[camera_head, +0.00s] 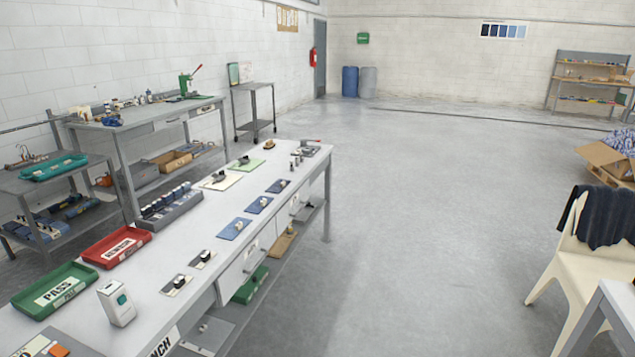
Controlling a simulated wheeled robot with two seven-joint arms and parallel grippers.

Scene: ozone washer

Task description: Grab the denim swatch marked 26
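Several flat blue denim swatches lie in a row along the right side of the long grey bench (195,240). The nearest is a lighter blue swatch (231,231), then a mid-blue swatch (257,207), then a darker swatch (279,184) farther back. Any markings are too small to read, so I cannot tell which one is marked 26. Neither of my grippers is in view.
A red REWORK tray (135,246), a green PASS tray (88,288) and a white device (116,303) stand on the near bench. A cream chair (573,262) with dark cloth stands at right. The floor (420,220) between is clear.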

